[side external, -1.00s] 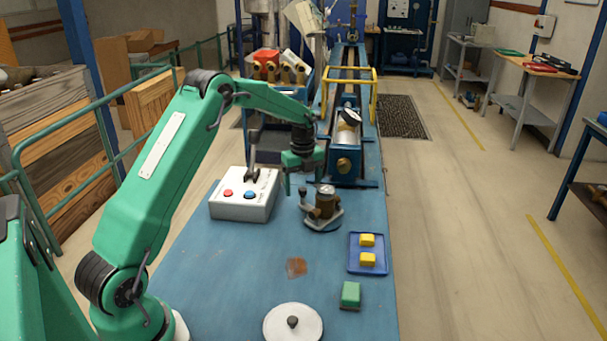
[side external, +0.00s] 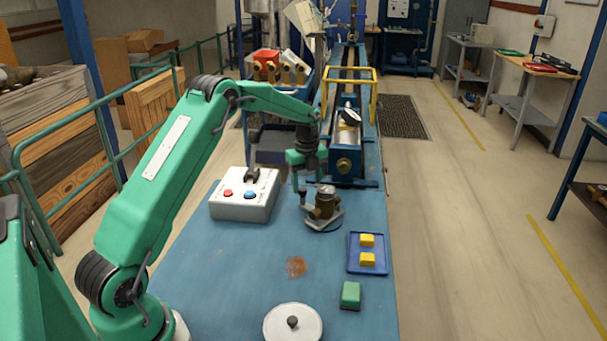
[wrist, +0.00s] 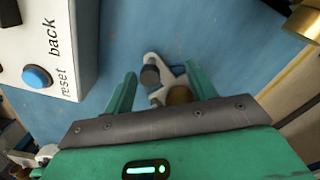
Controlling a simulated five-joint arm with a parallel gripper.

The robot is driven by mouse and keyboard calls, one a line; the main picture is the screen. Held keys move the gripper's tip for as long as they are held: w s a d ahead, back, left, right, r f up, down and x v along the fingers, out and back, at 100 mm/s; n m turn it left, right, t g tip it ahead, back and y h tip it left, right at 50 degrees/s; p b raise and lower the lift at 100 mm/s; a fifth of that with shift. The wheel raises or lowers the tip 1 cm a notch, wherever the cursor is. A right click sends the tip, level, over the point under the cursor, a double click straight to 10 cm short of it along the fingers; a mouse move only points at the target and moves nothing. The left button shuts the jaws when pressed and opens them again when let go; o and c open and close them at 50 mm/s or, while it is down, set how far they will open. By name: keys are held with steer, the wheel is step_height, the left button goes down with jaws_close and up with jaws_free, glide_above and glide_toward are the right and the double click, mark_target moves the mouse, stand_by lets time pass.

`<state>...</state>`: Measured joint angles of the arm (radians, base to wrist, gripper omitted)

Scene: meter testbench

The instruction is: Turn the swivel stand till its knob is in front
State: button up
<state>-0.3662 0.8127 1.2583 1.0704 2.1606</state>
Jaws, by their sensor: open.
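The swivel stand (side external: 327,222) is a pale plate on the blue bench, carrying a brass meter (side external: 325,203). Its dark upright knob (side external: 303,200) is on the stand's left side in the side view. In the wrist view the knob (wrist: 150,75) stands on a pale arm of the stand, with part of the brass body (wrist: 179,95) beside it. My gripper (side external: 307,186) is above the knob, fingers pointing down. In the wrist view my gripper (wrist: 160,70) is open, with the knob between its fingers, nearer the left one; no contact shows. Its height over the knob is unclear.
A white control box (side external: 243,198) with red and blue buttons stands close on the left. A blue tray (side external: 368,269) with yellow blocks, a green block (side external: 350,294) and a white round lid (side external: 293,324) are nearer the front. The meter rig (side external: 346,165) stands behind the stand.

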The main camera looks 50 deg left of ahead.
steer(key=shift+w, duration=0.2)
steer(key=shift+w, duration=0.45)
steer(key=shift+w+d, duration=0.1)
steer(key=shift+w, duration=0.15)
steer(key=shift+w+d, duration=0.1)
steer(key=shift+w, duration=0.35)
stand_by(0.4)
